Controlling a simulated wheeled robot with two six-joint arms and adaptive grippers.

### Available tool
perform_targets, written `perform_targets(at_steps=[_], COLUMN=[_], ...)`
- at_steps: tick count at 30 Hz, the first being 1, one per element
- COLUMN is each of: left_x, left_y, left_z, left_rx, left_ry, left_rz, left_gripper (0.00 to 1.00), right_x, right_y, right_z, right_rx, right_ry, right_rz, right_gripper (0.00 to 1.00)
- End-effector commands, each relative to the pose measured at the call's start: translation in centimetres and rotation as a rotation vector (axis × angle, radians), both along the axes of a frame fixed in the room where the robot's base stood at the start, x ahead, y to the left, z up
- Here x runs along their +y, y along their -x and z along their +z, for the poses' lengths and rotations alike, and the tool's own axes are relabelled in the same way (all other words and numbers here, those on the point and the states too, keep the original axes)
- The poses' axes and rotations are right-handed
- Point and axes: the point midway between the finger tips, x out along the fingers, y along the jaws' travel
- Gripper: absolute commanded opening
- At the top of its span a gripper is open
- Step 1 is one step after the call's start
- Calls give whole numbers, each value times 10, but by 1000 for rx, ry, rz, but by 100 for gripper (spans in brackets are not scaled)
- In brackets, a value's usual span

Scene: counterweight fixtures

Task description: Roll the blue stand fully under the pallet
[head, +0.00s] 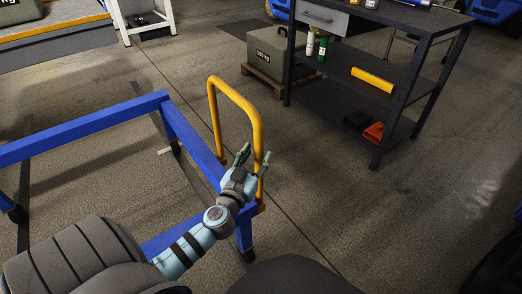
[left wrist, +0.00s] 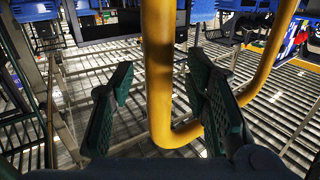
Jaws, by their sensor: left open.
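The blue stand (head: 88,134) is a low blue frame on small dark casters, at left in the head view. A yellow handle (head: 213,120) rises from its right side; the handle also fills the middle of the left wrist view (left wrist: 159,60). My left gripper (head: 253,158) is open at the near upright of the handle. In the left wrist view its two fingers (left wrist: 160,80) stand apart on either side of the yellow bar, without visibly clamping it. A wooden pallet (head: 262,79) bears a grey weight box at the back. My right gripper is out of view.
A dark workbench (head: 385,25) with a lower shelf stands at upper right, holding a yellow bar (head: 373,79) and a red item (head: 373,132). Floor between stand and workbench is clear.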

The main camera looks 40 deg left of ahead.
Motion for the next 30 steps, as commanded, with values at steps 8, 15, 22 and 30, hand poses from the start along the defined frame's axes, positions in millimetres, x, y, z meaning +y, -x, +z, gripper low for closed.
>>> perform_targets(at_steps=[8,15,22,30], left_x=[7,7,7,7], left_y=[-23,-23,-23,-23], left_z=[-1,-1,-1,-1], left_rx=[1,2,2,2], left_ry=[1,1,1,1], left_rz=[0,-1,-1,-2], left_gripper=[43,33,0,0], right_x=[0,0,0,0], right_y=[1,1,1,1], right_z=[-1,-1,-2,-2], right_rx=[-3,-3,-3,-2], right_ry=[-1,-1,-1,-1], right_rz=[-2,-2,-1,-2], right_gripper=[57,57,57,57])
